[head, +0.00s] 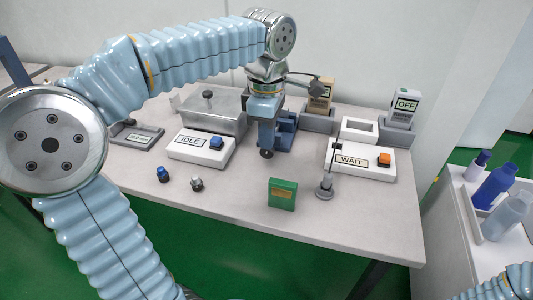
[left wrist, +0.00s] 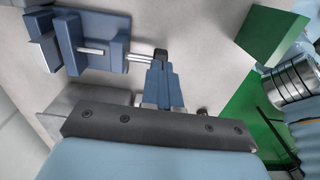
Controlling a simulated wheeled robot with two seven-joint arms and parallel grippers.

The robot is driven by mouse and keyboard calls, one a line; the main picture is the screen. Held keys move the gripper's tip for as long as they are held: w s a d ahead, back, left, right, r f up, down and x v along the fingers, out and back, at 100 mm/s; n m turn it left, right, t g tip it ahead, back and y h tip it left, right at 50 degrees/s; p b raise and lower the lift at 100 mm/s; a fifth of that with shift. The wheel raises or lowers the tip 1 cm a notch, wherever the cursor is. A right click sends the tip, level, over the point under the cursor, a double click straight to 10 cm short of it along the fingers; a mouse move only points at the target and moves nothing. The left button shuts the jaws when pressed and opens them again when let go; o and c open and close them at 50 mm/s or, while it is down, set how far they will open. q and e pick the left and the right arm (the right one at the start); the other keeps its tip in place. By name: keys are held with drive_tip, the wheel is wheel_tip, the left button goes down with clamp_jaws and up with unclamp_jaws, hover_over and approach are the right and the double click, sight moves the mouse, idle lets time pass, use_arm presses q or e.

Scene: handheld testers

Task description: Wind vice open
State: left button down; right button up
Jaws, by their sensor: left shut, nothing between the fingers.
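The blue vice (head: 286,124) stands on the table near its middle. In the left wrist view the vice (left wrist: 118,28) shows at upper left, with a gap between its jaws and a metal screw. The screw ends in a dark handle knob (left wrist: 161,55); this knob also shows in the head view (head: 267,154). My left gripper (head: 266,146) points down at the front of the vice. Its blue fingers (left wrist: 160,66) are shut and empty, with the tips at the knob; whether they touch it I cannot tell. My right gripper is out of view.
A box labelled IDLE (head: 190,153) stands left of the vice and a WAIT box (head: 372,173) right of it. A green block (head: 282,194), two small knobs and a thin upright post (head: 325,189) stand in front. A grey metal box (head: 222,110) is behind left.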

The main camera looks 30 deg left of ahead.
use_arm(q)
drive_tip(key=shift+s+a+f, duration=0.1)
drive_tip(key=shift+a+f, duration=0.1)
idle(0.4)
drive_tip(key=shift+r, duration=0.45)
drive_tip(key=shift+d, duration=0.1)
drive_tip(key=shift+w+d, duration=0.25)
drive_tip(key=shift+d, duration=0.45)
drive_tip(key=shift+f, duration=0.3)
drive_tip(key=shift+a+r, duration=0.2)
drive_tip(key=shift+s+a+f, duration=0.25)
drive_tip(key=shift+a+f, duration=0.1)
drive_tip(key=shift+a, duration=0.25)
idle(1.3)
